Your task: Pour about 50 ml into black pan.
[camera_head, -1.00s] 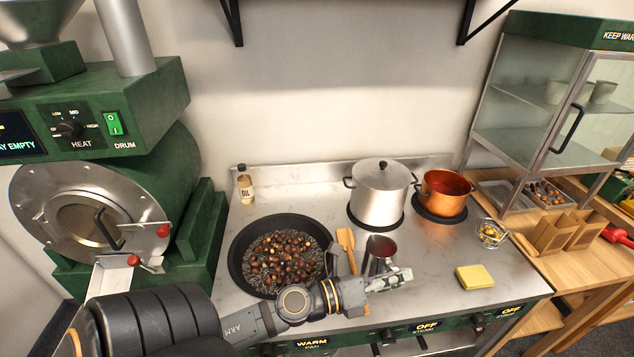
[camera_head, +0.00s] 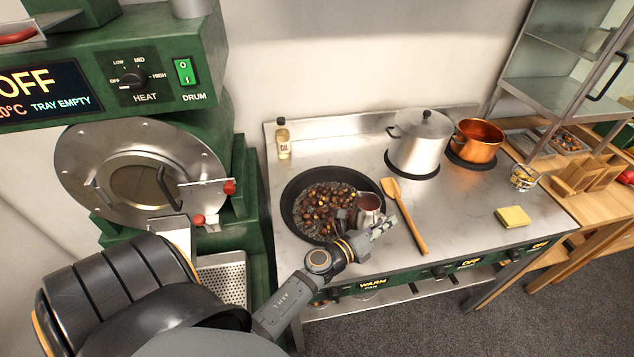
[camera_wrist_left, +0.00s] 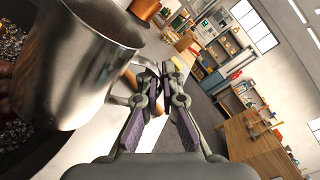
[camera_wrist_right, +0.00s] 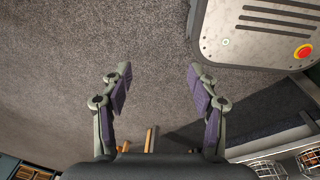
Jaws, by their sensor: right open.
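The black pan (camera_head: 290,214) sits on the left of the steel counter, with chestnuts (camera_head: 322,203) in dark gravel. My left gripper (camera_head: 380,229) is shut on the handle of a small metal jug (camera_head: 369,205). The jug is over the pan's right side. I cannot tell its exact tilt, and no stream shows. In the left wrist view the jug (camera_wrist_left: 75,60) fills the upper left, beside the pan's contents, and the fingers (camera_wrist_left: 158,92) close on its handle. My right gripper (camera_wrist_right: 160,85) is open and empty above the grey floor.
A wooden spatula (camera_head: 408,217) lies right of the pan. An oil bottle (camera_head: 283,140), a lidded steel pot (camera_head: 420,145) and a copper pot (camera_head: 477,140) stand behind. A yellow sponge (camera_head: 513,217) lies at right. The green roaster (camera_head: 150,170) stands left.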

